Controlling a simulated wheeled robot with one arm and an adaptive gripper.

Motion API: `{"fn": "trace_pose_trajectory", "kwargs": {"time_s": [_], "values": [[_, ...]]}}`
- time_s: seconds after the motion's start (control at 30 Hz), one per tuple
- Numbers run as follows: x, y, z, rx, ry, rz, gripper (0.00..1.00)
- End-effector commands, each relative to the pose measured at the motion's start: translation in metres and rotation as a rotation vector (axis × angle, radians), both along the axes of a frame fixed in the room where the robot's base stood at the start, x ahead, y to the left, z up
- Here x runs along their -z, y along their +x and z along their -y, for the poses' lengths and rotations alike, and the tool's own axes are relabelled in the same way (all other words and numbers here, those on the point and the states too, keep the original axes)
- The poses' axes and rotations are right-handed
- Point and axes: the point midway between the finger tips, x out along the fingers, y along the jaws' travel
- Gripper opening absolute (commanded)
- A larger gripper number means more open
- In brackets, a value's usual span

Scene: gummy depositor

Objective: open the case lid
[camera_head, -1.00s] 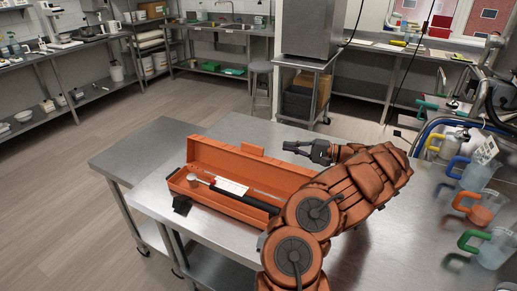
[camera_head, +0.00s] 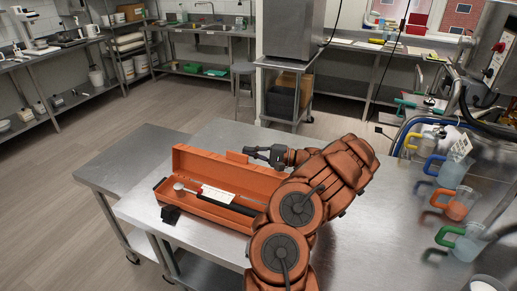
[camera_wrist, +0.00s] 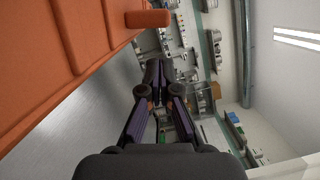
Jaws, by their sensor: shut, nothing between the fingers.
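The long orange case (camera_head: 212,208) stands on the steel table. Its lid (camera_head: 225,172) is raised and stands upright along the far side. A ladle-like tool with a dark handle (camera_head: 237,206) and a white label (camera_head: 217,194) lie inside. My gripper (camera_head: 250,152) is shut and empty, above and behind the lid near its orange tab (camera_head: 237,156). I cannot tell whether it touches the tab. In the wrist view the orange lid (camera_wrist: 60,50) fills the upper left, and the shut fingers (camera_wrist: 157,68) point past it.
A dark block (camera_head: 171,214) lies at the case's front left corner. Pitchers with coloured handles (camera_head: 455,205) stand on the table at the right. A lower steel table (camera_head: 125,160) adjoins at the left. The table right of my arm is mostly clear.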

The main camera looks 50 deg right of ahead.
Motion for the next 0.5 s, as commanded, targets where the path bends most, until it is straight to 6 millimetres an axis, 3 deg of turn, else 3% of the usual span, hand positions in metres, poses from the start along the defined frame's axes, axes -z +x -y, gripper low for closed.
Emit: {"fn": "trace_pose_trajectory", "kwargs": {"time_s": [0.2,0.5], "values": [[-0.007,-0.005,-0.017,-0.005,0.004,0.001,0.00],[-0.007,-0.008,-0.026,-0.002,0.000,-0.002,0.00]]}}
